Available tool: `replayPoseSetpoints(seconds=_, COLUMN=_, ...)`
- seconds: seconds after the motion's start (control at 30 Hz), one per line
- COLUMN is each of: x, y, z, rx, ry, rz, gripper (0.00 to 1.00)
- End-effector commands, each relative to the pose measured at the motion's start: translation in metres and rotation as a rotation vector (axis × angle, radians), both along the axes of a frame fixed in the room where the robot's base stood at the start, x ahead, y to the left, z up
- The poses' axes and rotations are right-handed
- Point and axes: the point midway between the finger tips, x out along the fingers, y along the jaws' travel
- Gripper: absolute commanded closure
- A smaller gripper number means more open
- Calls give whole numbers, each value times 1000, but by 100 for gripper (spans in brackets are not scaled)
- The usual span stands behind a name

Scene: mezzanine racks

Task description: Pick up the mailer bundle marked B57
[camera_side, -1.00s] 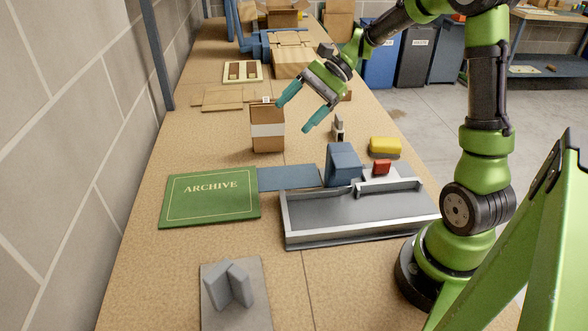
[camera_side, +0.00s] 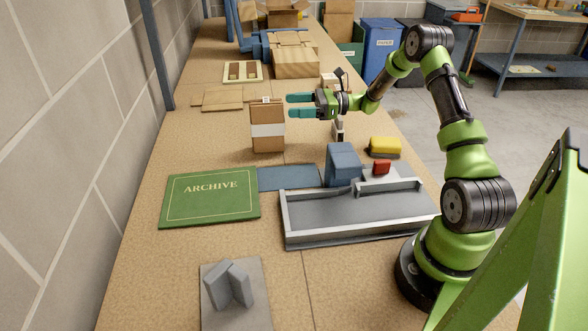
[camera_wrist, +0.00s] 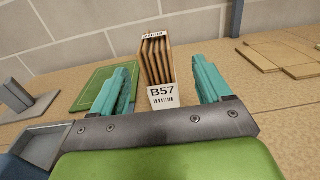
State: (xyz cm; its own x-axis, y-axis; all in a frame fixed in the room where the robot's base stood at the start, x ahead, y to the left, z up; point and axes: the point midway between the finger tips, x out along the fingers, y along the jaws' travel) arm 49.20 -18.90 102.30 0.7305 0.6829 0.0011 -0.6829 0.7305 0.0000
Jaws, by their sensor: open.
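The mailer bundle marked B57 (camera_side: 267,128) is a brown upright stack with a white band, standing on the table. In the wrist view the bundle (camera_wrist: 155,62) shows several brown mailers on edge, with the white B57 label facing me. My gripper (camera_side: 288,105) is open and level, just to the right of the bundle, its teal fingers pointing at it. In the wrist view the bundle stands beyond and between the two fingers of my gripper (camera_wrist: 163,85). The fingers look apart from it.
A green ARCHIVE board (camera_side: 209,196) and a blue mat (camera_side: 288,178) lie in front of the bundle. A grey tray (camera_side: 350,209), a blue block (camera_side: 343,164) and a yellow-topped item (camera_side: 384,146) stand to the right. Flat cardboard (camera_side: 222,97) lies behind.

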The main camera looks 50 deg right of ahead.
Motion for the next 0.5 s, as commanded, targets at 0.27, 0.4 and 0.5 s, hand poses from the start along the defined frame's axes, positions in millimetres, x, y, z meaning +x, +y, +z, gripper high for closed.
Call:
replayPoseSetpoints(seconds=0.27, x=27, y=26, z=0, rx=-1, ry=0, rz=1, gripper=22)
replayPoseSetpoints(seconds=0.4, x=34, y=34, z=0, rx=0, ry=0, rz=2, gripper=22)
replayPoseSetpoints(seconds=0.5, x=44, y=46, z=1, rx=1, ry=1, rz=4, gripper=22)
